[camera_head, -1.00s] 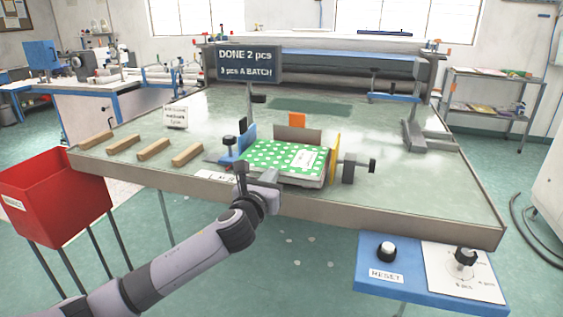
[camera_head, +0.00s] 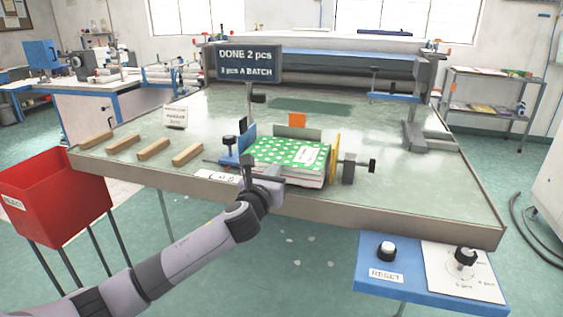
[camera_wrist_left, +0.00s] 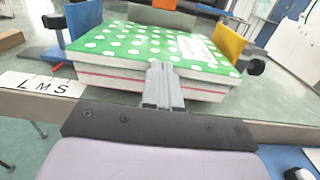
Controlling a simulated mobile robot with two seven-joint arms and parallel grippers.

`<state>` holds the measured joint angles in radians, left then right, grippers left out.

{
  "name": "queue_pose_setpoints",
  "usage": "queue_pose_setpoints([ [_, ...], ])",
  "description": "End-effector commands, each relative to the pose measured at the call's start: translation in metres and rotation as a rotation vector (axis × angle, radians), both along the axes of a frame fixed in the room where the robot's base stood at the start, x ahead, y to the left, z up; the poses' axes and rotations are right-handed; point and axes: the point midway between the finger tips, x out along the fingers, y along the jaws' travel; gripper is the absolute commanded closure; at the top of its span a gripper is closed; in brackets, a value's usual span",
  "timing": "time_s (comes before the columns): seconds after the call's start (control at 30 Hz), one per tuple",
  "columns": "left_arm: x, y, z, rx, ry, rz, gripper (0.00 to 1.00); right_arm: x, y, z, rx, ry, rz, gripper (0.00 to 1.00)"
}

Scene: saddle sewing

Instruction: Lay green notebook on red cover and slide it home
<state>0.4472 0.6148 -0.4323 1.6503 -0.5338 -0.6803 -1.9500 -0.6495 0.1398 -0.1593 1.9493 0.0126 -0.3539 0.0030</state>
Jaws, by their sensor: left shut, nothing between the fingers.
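The green notebook (camera_head: 288,155) with white dots and a white label lies flat in the jig on the table, on top of another stack. Red lines of the cover (camera_wrist_left: 125,81) show along the front edge under it in the left wrist view; the cover is mostly hidden. The notebook also shows there (camera_wrist_left: 130,45), roughly lined up with the stack below. My left gripper (camera_head: 250,170) is shut and empty at the front edge of the stack. Its fingers (camera_wrist_left: 165,85) point at that edge; I cannot tell whether they touch. My right gripper is not in view.
A blue block (camera_head: 235,152) stands left of the stack, a yellow plate (camera_head: 336,155) right, a grey plate (camera_head: 298,133) behind. Wooden bars (camera_head: 155,149) lie left. A red bin (camera_head: 55,190) stands left of the table. A reset panel (camera_head: 385,268) is front right.

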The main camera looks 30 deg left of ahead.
Motion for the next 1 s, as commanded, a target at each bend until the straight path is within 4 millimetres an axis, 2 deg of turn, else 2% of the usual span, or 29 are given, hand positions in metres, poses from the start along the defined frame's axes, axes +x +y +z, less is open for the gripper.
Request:
queue_pose_setpoints([
  [0.33,0.009,0.003,0.0,-0.001,0.001,0.002,1.0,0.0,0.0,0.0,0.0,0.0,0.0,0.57],
  [0.47,0.006,0.002,0.001,0.0,0.002,0.0,1.0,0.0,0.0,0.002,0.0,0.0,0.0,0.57],
  [0.87,-0.032,-0.008,0.002,0.0,0.003,-0.001,1.0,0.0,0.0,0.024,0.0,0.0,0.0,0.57],
  [1.0,-0.044,-0.01,0.0,0.001,0.001,-0.001,1.0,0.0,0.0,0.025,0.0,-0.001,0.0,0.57],
])
